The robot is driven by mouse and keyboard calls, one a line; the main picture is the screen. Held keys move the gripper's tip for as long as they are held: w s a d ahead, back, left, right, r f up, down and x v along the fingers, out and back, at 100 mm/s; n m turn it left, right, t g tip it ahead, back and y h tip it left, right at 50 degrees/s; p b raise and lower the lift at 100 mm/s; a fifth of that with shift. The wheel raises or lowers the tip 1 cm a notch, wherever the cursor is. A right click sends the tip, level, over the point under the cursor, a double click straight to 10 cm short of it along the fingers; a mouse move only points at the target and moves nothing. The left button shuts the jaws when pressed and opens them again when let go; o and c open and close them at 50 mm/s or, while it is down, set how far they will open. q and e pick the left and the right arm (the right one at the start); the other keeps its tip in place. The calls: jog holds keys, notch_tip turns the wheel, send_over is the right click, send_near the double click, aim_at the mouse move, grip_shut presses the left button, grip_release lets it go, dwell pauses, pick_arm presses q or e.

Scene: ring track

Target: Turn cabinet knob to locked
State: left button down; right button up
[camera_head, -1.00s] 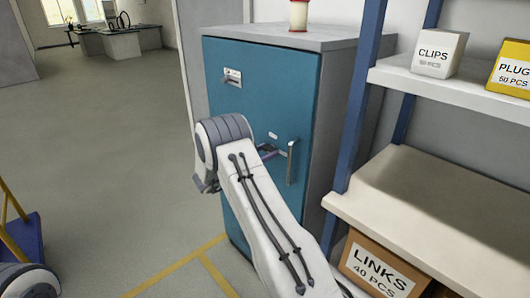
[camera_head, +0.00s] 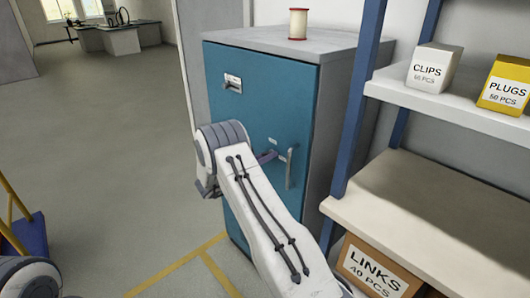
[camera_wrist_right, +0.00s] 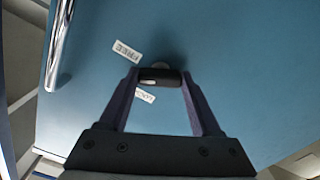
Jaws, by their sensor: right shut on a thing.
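The blue cabinet (camera_head: 245,75) stands ahead with a silver pull handle (camera_head: 289,168) on its door. My right gripper (camera_head: 268,156) reaches the door just left of that handle; my arm hides most of it. In the right wrist view, my right gripper (camera_wrist_right: 162,81) is shut on the dark knob (camera_wrist_right: 158,75), one finger on each side. A white FREE label (camera_wrist_right: 126,50) is beside the knob, and a second, partly hidden label (camera_wrist_right: 145,95) lies behind the fingers. The knob's exact angle is hard to tell. My left gripper is not in view.
A shelf unit with a blue post (camera_head: 357,95) stands right of the cabinet, holding a CLIPS box (camera_head: 433,68), a yellow PLUGS box (camera_head: 507,85) and a LINKS box (camera_head: 375,268). A spool (camera_head: 298,23) stands on the cabinet.

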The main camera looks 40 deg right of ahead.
jog(key=shift+n+p, duration=2.3)
jog(key=shift+n, duration=3.9)
jog(key=shift+w, duration=0.1)
jog(key=o, duration=1.4)
